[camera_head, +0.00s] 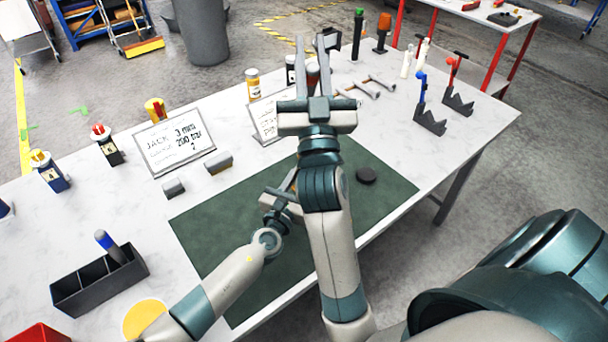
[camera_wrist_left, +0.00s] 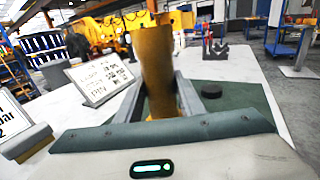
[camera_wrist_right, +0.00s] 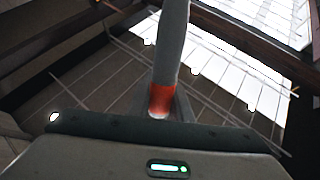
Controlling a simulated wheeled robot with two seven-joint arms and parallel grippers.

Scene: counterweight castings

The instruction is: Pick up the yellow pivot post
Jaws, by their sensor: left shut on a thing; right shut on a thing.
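The yellow pivot post (camera_wrist_left: 155,65) stands up between the fingers of my left gripper (camera_wrist_left: 160,103) in the left wrist view. That gripper is shut on it. In the head view my left gripper (camera_head: 291,184) is low over the green mat (camera_head: 215,235), partly behind my right arm, which hides most of the post. My right gripper (camera_head: 311,48) reaches toward the table's back edge. It is shut on a grey rod with a red band (camera_wrist_right: 162,95), seen in the right wrist view. Its red part (camera_head: 313,72) shows between the fingers in the head view.
A dark puck (camera_head: 366,175) lies on the mat. Two signs, one lettered "JACK" (camera_head: 175,142), stand behind it. A black divided bin (camera_head: 98,283) and yellow disc (camera_head: 144,318) are at left. Dark V-shaped stands (camera_head: 430,121) and wrenches (camera_head: 372,82) are at back right.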

